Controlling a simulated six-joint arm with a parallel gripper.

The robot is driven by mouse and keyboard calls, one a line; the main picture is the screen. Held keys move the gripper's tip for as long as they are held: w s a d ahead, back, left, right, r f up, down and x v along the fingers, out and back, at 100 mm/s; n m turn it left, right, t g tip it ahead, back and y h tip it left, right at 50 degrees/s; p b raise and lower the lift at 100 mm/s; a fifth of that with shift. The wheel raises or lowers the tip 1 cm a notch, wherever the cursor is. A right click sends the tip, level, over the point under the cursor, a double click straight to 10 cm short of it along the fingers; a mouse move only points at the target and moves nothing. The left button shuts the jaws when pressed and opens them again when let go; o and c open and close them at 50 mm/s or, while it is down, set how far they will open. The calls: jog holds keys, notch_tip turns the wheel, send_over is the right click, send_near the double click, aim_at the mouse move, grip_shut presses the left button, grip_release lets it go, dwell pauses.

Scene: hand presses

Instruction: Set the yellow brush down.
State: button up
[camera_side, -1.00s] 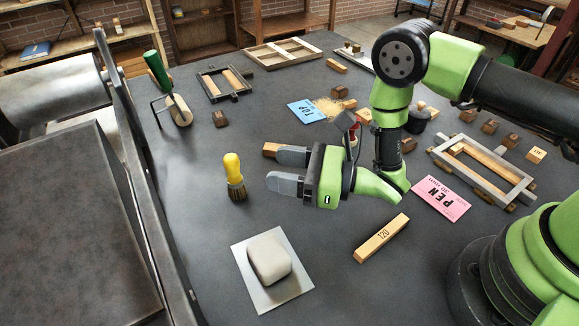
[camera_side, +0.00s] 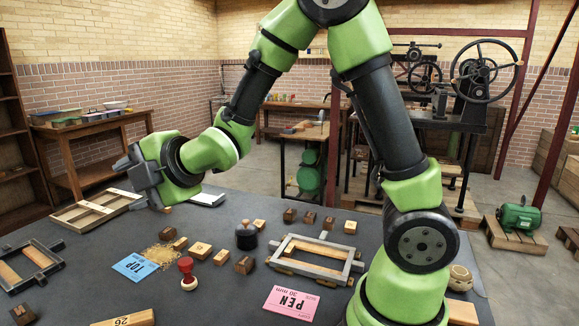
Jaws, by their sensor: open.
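The yellow brush is out of view in this frame. My gripper (camera_side: 138,178) is at the left, raised above the table, its grey fingers pointing left. Its jaws look open and I see nothing between them. The dark table top (camera_side: 215,285) spreads below.
A wood frame (camera_side: 95,210) lies at the back left. A wood bar (camera_side: 125,319) is at the front edge.

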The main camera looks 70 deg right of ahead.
jog(key=s+d+r+m+g, duration=0.1)
jog(key=s+r+m+g, duration=0.1)
jog(key=s+m, duration=0.9)
jog(key=s+d+r+m+g, duration=0.1)
jog(key=s+r+m+g, duration=0.2)
jog(key=s+m, duration=0.8)
jog(key=shift+s+g, duration=0.4)
jog(key=shift+s, duration=0.5)
